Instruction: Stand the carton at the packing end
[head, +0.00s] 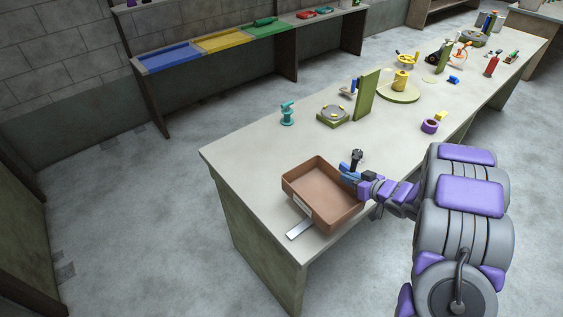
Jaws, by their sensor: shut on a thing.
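An open brown carton (303,202) is at the near end of the long bench, its open top facing up. It looks about level; I cannot tell whether its base touches the bench top. My gripper (350,173) is shut on the carton's right wall, reaching in from the right. The fingertips are small and partly hidden at the rim. The carton looks empty in the part I can see.
The bench (245,150) runs away to the upper right. A flat metal strip (299,228) lies by the carton's near side. A teal part (287,113), a green upright panel (367,95) and a purple ring (429,126) stand farther back. Bench top left of the carton is clear.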

